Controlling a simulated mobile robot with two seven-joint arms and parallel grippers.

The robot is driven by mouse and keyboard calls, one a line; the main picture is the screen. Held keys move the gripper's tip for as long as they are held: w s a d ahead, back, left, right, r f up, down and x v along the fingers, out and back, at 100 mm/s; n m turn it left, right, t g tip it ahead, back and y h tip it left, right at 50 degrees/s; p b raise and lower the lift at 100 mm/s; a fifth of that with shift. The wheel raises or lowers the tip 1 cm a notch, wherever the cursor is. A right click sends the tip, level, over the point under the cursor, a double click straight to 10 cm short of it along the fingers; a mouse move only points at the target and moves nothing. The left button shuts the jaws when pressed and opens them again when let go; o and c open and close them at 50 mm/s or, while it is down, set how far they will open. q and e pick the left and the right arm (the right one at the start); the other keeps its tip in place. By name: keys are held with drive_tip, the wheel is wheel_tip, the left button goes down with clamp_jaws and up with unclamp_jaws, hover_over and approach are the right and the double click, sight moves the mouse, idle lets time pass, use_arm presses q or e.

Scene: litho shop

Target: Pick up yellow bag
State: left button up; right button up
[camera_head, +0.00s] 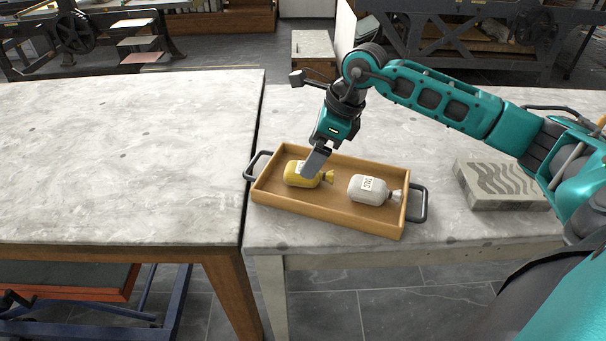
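The yellow bag (296,178) lies on its side in the left part of a wooden tray (329,213). It has a pale label, and its tied neck points right. The tray stands on the right-hand table near its front edge. My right gripper (313,172) reaches in from the right and points down at the yellow bag. Its fingers overlap the bag's upper right part in the picture. I cannot tell whether they touch it or how far apart they are. My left gripper is not in view.
A white bag (370,190) lies in the tray's right part. The tray has dark handles at both ends. A grey carved slab (500,185) lies to the right on the table (440,236). The left table (120,160) is bare. Presses stand behind.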

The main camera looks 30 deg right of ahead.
drive_tip(key=shift+x, duration=3.05)
drive_tip(key=shift+w+d, duration=0.1)
drive_tip(key=shift+d, duration=0.05)
drive_tip(key=shift+c, duration=0.3)
drive_tip(key=c, duration=1)
drive_tip(key=shift+r, duration=0.15)
wheel_tip(320, 180, up, 20)
drive_tip(key=shift+f+p, duration=0.1)
drive_tip(key=shift+p, duration=0.85)
